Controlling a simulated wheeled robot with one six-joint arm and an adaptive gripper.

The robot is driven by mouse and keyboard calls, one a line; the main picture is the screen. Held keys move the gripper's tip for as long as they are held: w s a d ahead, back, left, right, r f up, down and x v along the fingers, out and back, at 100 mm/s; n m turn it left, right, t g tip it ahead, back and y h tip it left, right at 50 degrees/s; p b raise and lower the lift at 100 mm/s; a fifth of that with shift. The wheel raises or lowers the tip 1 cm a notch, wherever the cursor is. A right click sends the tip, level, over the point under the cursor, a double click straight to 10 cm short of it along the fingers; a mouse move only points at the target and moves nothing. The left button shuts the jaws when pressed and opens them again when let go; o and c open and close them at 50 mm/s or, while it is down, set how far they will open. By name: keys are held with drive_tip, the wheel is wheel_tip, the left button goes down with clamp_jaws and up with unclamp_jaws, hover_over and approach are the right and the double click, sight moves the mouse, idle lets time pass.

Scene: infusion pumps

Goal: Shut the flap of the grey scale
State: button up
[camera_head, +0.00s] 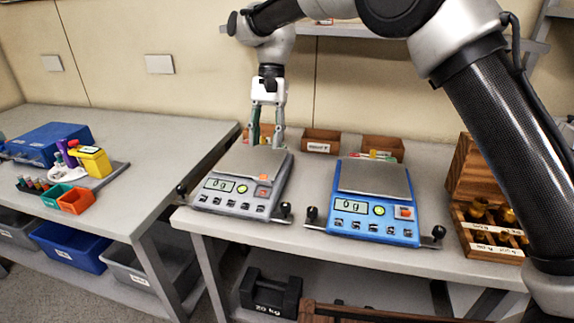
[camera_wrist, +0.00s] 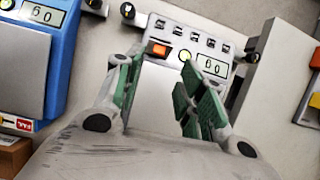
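The grey scale (camera_head: 232,203) stands on the bench in the head view, its display lit. Near its right front corner are a red switch (camera_head: 262,190) and a small orange piece (camera_head: 263,177) just above it. I cannot clearly make out a flap or its angle. My gripper (camera_head: 265,144) is open and empty, pointing down over the rear of the scale. Its green pads (camera_wrist: 163,65) are apart and partly hide the panel in the wrist view.
A blue scale (camera_head: 375,232) stands to the right, with dark knobs (camera_head: 311,214) beside it. Small brown bins (camera_head: 321,141) line the back. A wooden box of weights (camera_head: 488,230) is at the far right. Another table (camera_head: 130,205) stands left across a narrow gap.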

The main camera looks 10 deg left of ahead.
hover_over(265, 186)
drive_tip(key=f, duration=0.7)
drive_tip(key=shift+w, duration=0.3)
clamp_jaws()
